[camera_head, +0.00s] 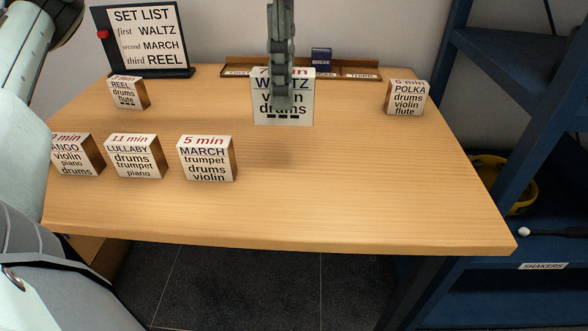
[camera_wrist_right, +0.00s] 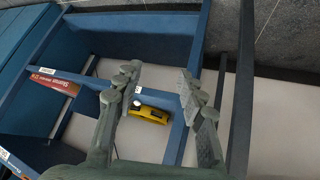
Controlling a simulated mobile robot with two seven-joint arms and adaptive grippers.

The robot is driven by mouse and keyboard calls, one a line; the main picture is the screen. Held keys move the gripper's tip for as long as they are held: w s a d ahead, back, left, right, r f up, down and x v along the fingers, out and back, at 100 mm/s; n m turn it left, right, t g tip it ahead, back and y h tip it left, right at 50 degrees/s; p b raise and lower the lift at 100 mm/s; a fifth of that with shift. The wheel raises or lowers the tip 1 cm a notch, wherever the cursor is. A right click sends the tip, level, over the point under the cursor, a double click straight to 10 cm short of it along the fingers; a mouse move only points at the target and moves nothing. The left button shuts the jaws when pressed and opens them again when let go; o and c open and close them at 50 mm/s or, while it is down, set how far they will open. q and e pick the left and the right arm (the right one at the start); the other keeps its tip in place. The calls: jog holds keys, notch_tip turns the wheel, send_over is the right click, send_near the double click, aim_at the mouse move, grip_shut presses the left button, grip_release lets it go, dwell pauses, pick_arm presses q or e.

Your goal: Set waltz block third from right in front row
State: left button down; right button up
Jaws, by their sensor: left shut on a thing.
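The white waltz block (camera_head: 300,102) is near the back middle of the table, upright, its face toward the head camera. My left gripper (camera_head: 282,100) reaches down over it, shut on it and covering part of its lettering. I cannot tell whether the block touches the table. The front row on the left holds the tango block (camera_head: 72,157), lullaby block (camera_head: 134,158) and march block (camera_head: 205,160). My right gripper (camera_wrist_right: 158,77) is open and empty in the right wrist view, above the blue shelf area.
The wooden rack (camera_head: 236,66) with position labels stands behind the waltz block, with a blue break block (camera_head: 321,58). The reel block (camera_head: 127,93) is back left, the polka block (camera_head: 407,99) back right. A set list board (camera_head: 147,38) stands behind. The table's front right (camera_head: 370,200) is clear.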

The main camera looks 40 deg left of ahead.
aim_at(283, 116)
pick_arm(q)
notch_tip(283, 116, down, 2)
jog(key=shift+f+b, duration=0.25)
jog(key=shift+b, duration=0.3)
notch_tip(283, 116, down, 3)
jog(key=shift+r, duration=0.2)
jog(key=shift+f+b, duration=0.4)
jog(key=shift+f, duration=2)
pick_arm(e)
jog(key=w+a+r+t+y, duration=0.3)
jog(key=w+a+r+t, duration=0.2)
jog(key=a+r, duration=0.2)
jog(key=shift+w+n, duration=0.35)
jog(key=shift+n, duration=0.05)
jog(key=shift+w+a+r, duration=0.1)
jog(key=shift+a+r, duration=0.15)
jog(key=shift+r, duration=0.05)
pick_arm(q)
jog(key=shift+f, duration=0.1)
pick_arm(e)
jog(key=shift+r, duration=0.1)
